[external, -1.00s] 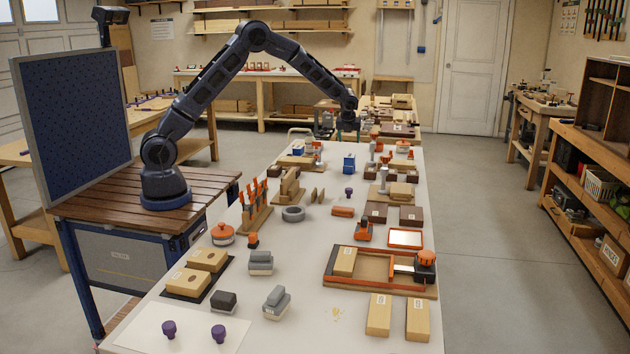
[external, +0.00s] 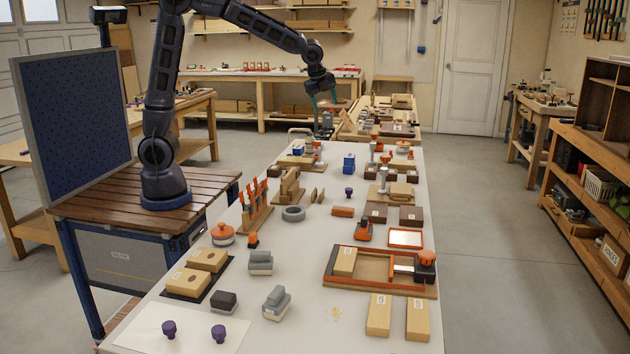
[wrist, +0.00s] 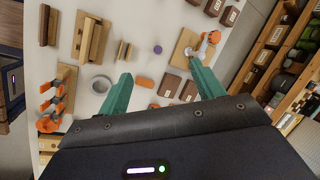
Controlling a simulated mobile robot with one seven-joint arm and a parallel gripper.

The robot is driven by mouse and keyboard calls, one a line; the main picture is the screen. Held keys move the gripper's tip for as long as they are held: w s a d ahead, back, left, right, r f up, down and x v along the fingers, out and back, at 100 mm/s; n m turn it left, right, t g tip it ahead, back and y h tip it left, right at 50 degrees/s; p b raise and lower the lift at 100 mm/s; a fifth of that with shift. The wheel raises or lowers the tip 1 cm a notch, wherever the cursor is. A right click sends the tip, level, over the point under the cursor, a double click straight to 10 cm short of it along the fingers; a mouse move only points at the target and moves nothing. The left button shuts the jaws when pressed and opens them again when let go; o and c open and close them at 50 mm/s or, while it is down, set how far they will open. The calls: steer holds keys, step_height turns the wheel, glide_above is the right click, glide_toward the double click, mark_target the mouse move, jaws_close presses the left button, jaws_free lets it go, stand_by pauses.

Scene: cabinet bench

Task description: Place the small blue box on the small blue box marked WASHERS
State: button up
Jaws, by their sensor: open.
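In the external view, a small blue box (external: 349,158) shows on the far half of the white table. It looks like two blue boxes stacked, one on the other, but the seam and any WASHERS mark are too small to read. Another small blue object (external: 298,149) sits further left, by some wooden pieces. My gripper (external: 323,106) is raised above the far end of the table, higher than the blue boxes and apart from them. Its teal fingers are spread and empty, also in the wrist view (wrist: 162,88). No blue box shows in the wrist view.
A white cylinder on a wooden base (external: 383,180) stands right of the blue boxes. A grey ring (external: 293,213), a purple knob (external: 349,192) and a rack of orange-handled tools (external: 255,205) are nearer. Bare table (external: 325,250) lies in the middle.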

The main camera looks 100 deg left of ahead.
steer(key=s+d+r+n+t+h, duration=0.1)
steer(key=s+d+r+n, duration=0.2)
steer(key=s+d, duration=0.5)
steer(key=s+d+r+n+h, duration=0.15)
steer(key=s+d+r, duration=0.35)
steer(key=d, duration=0.5)
steer(key=s+d+f+n, duration=0.2)
steer(key=s+d, duration=0.3)
steer(key=s, duration=0.5)
steer(key=s+d+f+n+t, duration=0.1)
steer(key=s+d+n, duration=0.3)
steer(key=s, duration=0.5)
steer(key=shift+s+d+f+h, duration=0.4)
steer(key=shift+d+f, duration=0.25)
steer(key=shift+d, duration=0.5)
